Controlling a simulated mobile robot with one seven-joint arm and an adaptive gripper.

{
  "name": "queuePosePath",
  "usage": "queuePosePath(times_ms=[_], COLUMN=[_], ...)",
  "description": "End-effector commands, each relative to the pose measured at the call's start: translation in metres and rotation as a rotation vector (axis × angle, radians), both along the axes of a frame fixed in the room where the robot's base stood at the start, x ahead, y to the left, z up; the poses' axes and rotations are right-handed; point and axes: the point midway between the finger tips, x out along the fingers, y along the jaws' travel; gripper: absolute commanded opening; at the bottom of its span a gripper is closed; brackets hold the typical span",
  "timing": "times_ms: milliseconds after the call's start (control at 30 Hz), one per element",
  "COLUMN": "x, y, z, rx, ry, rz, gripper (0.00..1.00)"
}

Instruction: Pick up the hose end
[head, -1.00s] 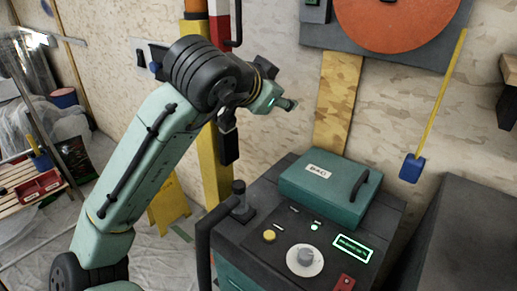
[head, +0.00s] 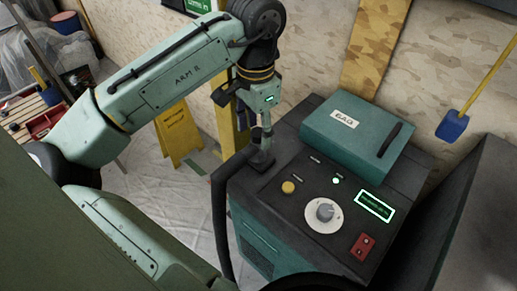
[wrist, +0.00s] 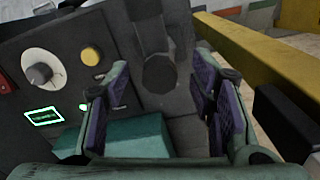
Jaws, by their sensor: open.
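The hose end (head: 261,158) is a dark fitting at the left rear of the machine's top, where the thick black hose (head: 219,195) meets the machine and bends down its left side. My gripper (head: 266,132) is just above it, pointing down, and partly hides it. In the wrist view, the round dark tip of the hose end (wrist: 159,74) shows between my open fingers (wrist: 160,85), which have purple pads. The fingers stand on both sides of it, with gaps visible; I cannot tell how deep it sits between them.
The machine (head: 290,215) has a dial (head: 325,211), a yellow button (head: 288,187) and a red switch (head: 363,247). A teal lidded box (head: 345,140) sits on its back. A yellow post and a yellow floor sign (head: 181,133) stand behind to the left. A blue scoop (head: 452,126) hangs on the wall.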

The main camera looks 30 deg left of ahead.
Motion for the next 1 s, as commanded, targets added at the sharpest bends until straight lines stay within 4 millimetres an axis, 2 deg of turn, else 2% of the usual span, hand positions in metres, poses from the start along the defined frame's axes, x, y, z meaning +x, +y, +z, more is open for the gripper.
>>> queuePosePath(times_ms=[167, 400, 500, 733, 1000], x=[0.0, 0.002, 0.002, 0.002, 0.002], y=[-0.001, -0.002, -0.002, -0.002, -0.002], z=[-0.013, -0.048, -0.055, -0.056, -0.056], rx=[0.0, -0.001, 0.001, 0.0, 0.0], ry=[0.001, 0.0, -0.001, -0.002, -0.002], rz=[-0.001, -0.001, -0.001, -0.002, -0.002], gripper=[0.51, 0.51, 0.51, 0.5, 0.32])
